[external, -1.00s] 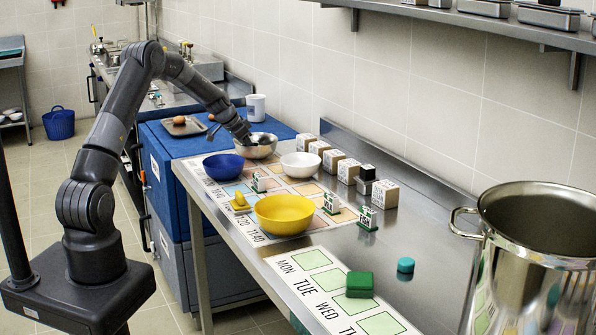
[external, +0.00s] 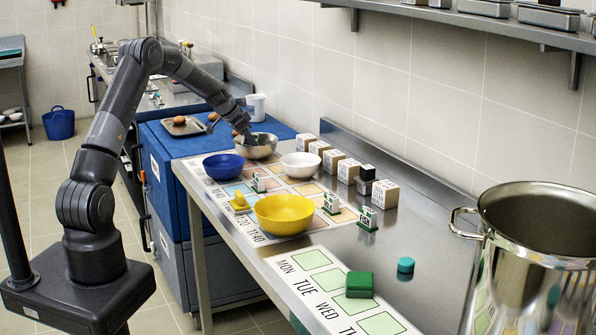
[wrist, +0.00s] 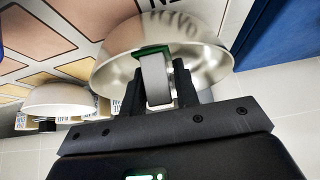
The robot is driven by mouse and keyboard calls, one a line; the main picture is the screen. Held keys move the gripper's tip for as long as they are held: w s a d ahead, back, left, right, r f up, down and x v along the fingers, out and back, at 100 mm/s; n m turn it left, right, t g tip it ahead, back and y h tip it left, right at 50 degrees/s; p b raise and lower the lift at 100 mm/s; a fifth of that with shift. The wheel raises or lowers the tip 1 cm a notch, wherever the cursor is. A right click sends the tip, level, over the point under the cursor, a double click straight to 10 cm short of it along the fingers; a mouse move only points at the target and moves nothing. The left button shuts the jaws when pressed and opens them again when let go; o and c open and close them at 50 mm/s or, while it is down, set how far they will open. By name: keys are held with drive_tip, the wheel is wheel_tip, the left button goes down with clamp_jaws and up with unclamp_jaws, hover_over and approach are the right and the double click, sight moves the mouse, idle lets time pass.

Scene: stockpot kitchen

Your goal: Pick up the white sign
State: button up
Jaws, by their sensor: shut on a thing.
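My gripper (wrist: 160,72) is shut on a sign (wrist: 156,88), a pale grey-white strip with a green base (wrist: 151,51) at its far end. In the wrist view it shows in front of a shiny metal bowl (wrist: 115,68). In the external view my gripper (external: 250,136) is at the metal bowl (external: 262,152) at the far end of the table; the held sign is too small there to make out clearly. Other small white signs with green bases stand on the table: one by the blue bowl (external: 258,183), one right of the yellow bowl (external: 331,203), and one beyond it (external: 367,218).
A white mug (external: 256,106) stands behind my gripper. A large pot (external: 534,265) is at the right.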

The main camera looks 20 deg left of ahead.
sight(256, 148)
drive_tip(key=shift+s+d+r+t+h, duration=1.2)
drive_tip(key=shift+s+d+r, duration=3.3)
drive_tip(key=shift+d, duration=1.6)
drive_tip(key=w+a+f, duration=0.2)
drive_tip(key=a, duration=0.1)
drive_tip(key=w+a+f, duration=0.2)
drive_tip(key=w, duration=0.1)
drive_tip(key=w+a+f, duration=0.2)
drive_tip(key=w+a, duration=0.1)
drive_tip(key=shift+w+a, duration=0.15)
drive_tip(key=shift+a, duration=0.15)
drive_tip(key=shift+f, duration=2.05)
drive_tip(key=shift+f, duration=0.55)
drive_tip(key=o, duration=0.8)
